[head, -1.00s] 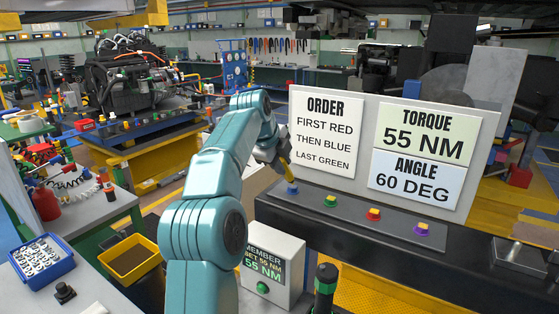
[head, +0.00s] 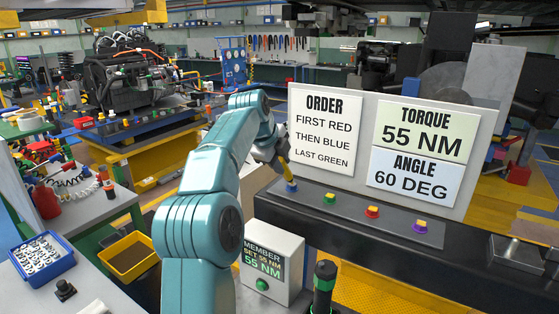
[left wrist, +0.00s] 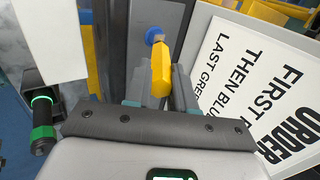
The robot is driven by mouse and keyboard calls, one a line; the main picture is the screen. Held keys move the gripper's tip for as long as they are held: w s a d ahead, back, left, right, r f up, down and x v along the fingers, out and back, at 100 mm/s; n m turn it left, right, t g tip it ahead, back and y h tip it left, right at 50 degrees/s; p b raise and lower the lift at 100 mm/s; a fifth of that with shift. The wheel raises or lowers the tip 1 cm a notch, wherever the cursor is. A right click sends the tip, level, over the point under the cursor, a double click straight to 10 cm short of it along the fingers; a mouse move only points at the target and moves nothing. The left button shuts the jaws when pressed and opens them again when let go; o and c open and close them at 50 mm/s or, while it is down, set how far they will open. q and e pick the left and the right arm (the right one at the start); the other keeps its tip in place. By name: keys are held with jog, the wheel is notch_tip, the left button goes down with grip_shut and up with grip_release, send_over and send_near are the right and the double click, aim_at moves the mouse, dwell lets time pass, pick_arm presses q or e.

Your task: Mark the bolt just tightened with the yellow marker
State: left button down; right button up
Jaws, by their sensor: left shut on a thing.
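My left gripper (head: 281,158) is shut on the yellow marker (head: 286,172), which points down over the blue bolt (head: 291,187) at the left end of the row. In the left wrist view the marker (left wrist: 161,75) sits between the fingers, its pale tip at or just above the blue bolt (left wrist: 154,36). I cannot tell whether they touch. The blue bolt's top is hidden by the marker. My right gripper is out of view.
Behind the dark beam (head: 345,215) stands a white board (head: 424,95) with order, torque and angle signs. A box with a display (head: 270,262) and a black-green tool handle (head: 324,288) are in front. A blue bin (head: 41,258) and yellow bin (head: 131,257) are at left.

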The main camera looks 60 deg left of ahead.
pick_arm(q)
jog(key=shift+w+a+f, duration=0.2)
jog(key=shift+w+a, duration=0.15)
jog(key=shift+w, duration=0.05)
jog(key=shift+s+d+r, duration=0.1)
jog(key=shift+d+r, duration=0.1)
jog(key=shift+r, duration=0.05)
jog(key=shift+a+r, duration=0.15)
jog(key=shift+r, duration=1.3)
jog(key=shift+s+f, duration=0.1)
jog(key=shift+f, duration=0.1)
